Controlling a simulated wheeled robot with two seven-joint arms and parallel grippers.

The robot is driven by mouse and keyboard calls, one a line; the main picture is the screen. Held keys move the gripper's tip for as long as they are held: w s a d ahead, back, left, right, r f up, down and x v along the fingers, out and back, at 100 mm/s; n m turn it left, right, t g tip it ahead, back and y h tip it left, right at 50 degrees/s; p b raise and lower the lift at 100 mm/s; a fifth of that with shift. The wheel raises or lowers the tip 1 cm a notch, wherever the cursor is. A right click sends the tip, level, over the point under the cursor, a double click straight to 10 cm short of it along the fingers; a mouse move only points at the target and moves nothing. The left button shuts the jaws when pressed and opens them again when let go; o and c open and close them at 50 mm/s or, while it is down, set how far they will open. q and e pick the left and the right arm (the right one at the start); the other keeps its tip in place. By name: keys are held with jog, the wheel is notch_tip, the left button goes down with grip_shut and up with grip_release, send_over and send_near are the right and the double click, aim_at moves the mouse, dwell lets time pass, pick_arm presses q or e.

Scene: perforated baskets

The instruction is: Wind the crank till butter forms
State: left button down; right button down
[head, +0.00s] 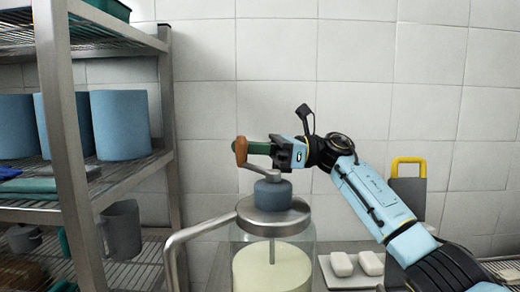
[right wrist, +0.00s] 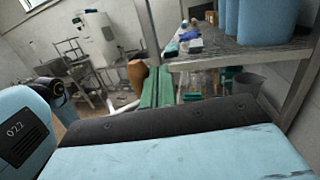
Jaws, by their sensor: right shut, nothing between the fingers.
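The churn is a glass jar (head: 240,235) with a metal lid (head: 273,215), a blue-grey hub (head: 272,194) and pale cream (head: 272,268) inside. Its crank arm rises left from the hub to an upright orange-brown wooden knob (head: 240,151). My right gripper (head: 250,148) comes in from the right, its green fingers shut with nothing between them. Their tips are at the knob's right side; I cannot tell whether they touch it. In the right wrist view the knob (right wrist: 137,76) shows just left of the green fingers (right wrist: 157,88). My left gripper is not in view.
A metal shelf rack (head: 68,130) with blue canisters (head: 120,125) and a grey mug (head: 121,228) stands at left. A white tray (head: 345,283) with two pale blocks (head: 341,264) lies right of the jar. A yellow-handled grey object (head: 408,190) stands behind my right arm.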

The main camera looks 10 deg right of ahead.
jog(key=shift+s+a, duration=0.25)
jog(key=shift+a, duration=0.3)
jog(key=shift+s+a, duration=0.2)
jog(key=shift+a, duration=0.3)
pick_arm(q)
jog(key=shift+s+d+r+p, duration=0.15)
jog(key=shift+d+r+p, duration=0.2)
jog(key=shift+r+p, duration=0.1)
pick_arm(e)
jog(key=n+g, duration=0.1)
jog(key=s+a+n+g, duration=0.1)
jog(key=g, duration=0.1)
jog(key=shift+a+g, duration=0.1)
jog(key=shift+g, duration=0.2)
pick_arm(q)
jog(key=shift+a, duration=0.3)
pick_arm(e)
jog(key=shift+s+a+n+g, duration=0.1)
jog(key=shift+a+n+g, duration=0.05)
jog(key=shift+n+g, duration=0.2)
